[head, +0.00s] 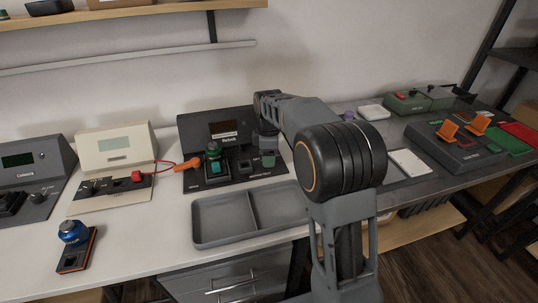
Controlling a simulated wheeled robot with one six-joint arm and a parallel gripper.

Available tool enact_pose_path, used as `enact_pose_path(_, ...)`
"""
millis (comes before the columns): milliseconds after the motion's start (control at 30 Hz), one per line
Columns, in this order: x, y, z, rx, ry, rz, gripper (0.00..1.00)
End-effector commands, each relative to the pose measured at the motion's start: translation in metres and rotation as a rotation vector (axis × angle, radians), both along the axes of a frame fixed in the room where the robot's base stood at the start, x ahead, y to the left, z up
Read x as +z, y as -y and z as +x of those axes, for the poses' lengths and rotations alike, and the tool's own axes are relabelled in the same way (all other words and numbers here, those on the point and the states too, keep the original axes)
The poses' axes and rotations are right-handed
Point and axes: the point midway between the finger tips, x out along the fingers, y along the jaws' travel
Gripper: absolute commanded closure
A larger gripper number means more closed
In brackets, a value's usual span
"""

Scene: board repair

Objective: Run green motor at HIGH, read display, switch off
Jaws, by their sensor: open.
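A black test station (190,128) with a dark display window (222,128) stands at the back middle of the white bench. A dark motor with a green band (213,149) sits upright at the left of its deck. A teal part (216,168) shows just below the motor. The display shows no readable figures. A white label is below the display window. My gripper (268,156) points down over the right part of this station's deck, to the right of the motor. It is open and small in view; I cannot tell whether it touches the grey-green part there.
A cream meter (114,143) with a red lead to an orange clip (187,164) stands to the left. A grey station (40,150) is farther left. A blue motor (72,231) stands front left. An empty grey tray (222,220) lies in front; my arm blocks part of the right side.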

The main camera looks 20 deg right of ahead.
Motion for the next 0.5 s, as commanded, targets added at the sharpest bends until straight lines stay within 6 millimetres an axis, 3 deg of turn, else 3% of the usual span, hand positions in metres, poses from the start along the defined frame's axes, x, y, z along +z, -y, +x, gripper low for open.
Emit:
enact_pose_path(67,0.0001,-0.0001,0.0000,0.000,0.000,0.000,0.44)
enact_pose_path(500,0.0003,-0.0001,-0.0001,0.000,0.000,0.000,0.85)
